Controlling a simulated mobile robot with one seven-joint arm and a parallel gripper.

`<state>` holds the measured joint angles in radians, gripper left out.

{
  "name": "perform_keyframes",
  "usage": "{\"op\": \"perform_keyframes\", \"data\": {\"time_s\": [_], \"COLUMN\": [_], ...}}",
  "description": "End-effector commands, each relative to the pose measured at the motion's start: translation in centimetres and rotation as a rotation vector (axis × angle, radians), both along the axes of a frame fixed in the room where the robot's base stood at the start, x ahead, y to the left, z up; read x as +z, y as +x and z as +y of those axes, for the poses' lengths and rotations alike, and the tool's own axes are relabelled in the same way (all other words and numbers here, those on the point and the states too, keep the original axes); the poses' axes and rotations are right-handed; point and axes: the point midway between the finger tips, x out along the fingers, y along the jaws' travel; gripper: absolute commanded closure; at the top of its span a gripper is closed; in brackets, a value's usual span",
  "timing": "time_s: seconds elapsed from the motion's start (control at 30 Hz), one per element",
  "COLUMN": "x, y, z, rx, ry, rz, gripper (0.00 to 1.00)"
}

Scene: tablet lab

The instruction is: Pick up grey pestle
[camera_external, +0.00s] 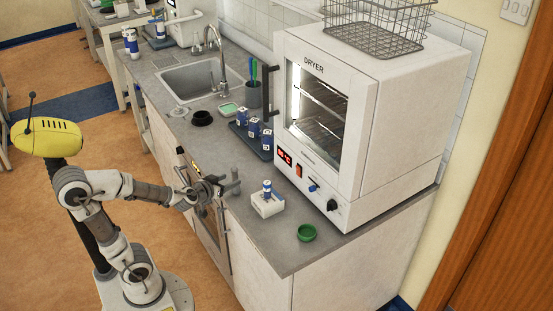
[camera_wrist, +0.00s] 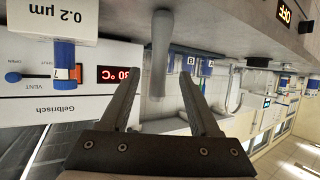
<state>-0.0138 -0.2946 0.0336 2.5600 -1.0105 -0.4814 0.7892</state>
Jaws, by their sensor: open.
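The grey pestle (camera_wrist: 161,48) stands upright on the counter in the wrist view, which appears upside down. Its free end shows in the gap between the fingertips. My gripper (camera_wrist: 156,86) is open, one finger to each side of the pestle in the picture, with nothing held. I cannot tell how far ahead of the fingertips the pestle is. In the external view my gripper (camera_external: 222,187) is over the counter's front edge, and the pestle is hard to tell from the grey fingers there.
The dryer (camera_external: 372,110) stands behind. A blue rack (camera_external: 250,140) with several bottles, a black ring (camera_external: 202,118) and a sink (camera_external: 198,82) are farther along.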

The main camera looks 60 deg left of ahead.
Motion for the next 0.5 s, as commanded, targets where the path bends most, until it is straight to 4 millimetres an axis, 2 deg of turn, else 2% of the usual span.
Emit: {"op": "perform_keyframes", "data": {"time_s": [0.2, 0.5], "x": [-0.4, -1.2], "y": [1.3, 2.2], "z": [0.7, 1.1], "rx": [0.003, 0.000], "ry": [0.001, 0.000], "rz": [0.006, 0.000], "gripper": [0.37, 0.37]}}
